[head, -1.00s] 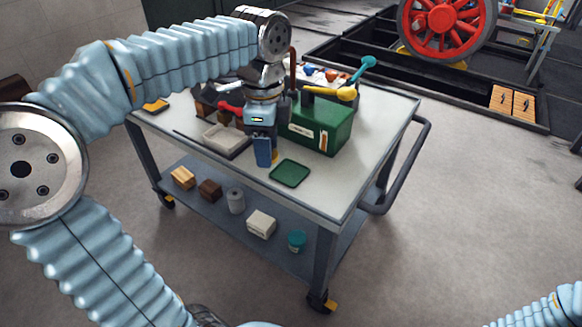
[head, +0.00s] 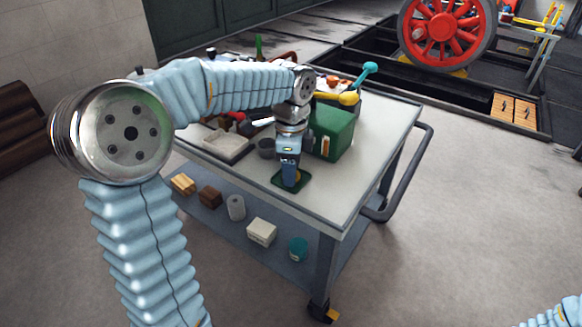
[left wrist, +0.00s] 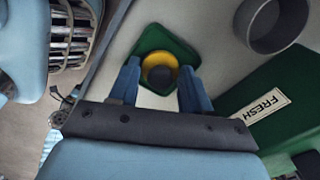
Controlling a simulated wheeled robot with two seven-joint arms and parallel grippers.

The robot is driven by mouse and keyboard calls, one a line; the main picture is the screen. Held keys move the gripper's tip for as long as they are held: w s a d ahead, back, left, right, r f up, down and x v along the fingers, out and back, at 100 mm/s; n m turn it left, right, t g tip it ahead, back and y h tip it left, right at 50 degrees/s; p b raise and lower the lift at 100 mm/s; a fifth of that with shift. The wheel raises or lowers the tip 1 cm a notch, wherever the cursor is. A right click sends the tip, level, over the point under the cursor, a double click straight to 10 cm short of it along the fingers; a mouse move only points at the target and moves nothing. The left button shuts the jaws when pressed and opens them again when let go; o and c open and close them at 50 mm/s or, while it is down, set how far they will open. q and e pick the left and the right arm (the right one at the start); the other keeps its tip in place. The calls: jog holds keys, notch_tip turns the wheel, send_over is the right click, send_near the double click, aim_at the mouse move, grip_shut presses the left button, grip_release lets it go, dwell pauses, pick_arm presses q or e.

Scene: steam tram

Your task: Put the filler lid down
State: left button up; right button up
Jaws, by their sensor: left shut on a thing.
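My left gripper (head: 290,185) is over the green square pad (head: 278,182) on the trolley top. In the left wrist view its two blue fingers (left wrist: 160,88) stand on either side of a round yellow piece (left wrist: 150,63) with a dark grey centre, which I take as the filler lid. The gripper is shut on it. A bit of yellow also shows beside the fingers in the head view. The pad (left wrist: 150,36) lies behind the lid in the wrist view. I cannot tell whether the lid touches the pad. My right gripper is out of view.
A green box (head: 334,124) marked FRESH stands just behind and right of the pad. A dark grey pot (head: 267,148) and a pale tray (head: 226,146) are to the left. The trolley top (head: 335,190) is clear toward the front right corner.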

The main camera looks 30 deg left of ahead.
pick_arm(q)
jog(key=shift+f, duration=0.1)
jog(key=o, duration=1)
jog(key=shift+o, duration=0.2)
jog(key=shift+r, duration=0.25)
notch_tip(320, 180, up, 12)
jog(key=p, duration=0.2)
jog(key=shift+p, duration=0.3)
jog(key=shift+f, duration=0.15)
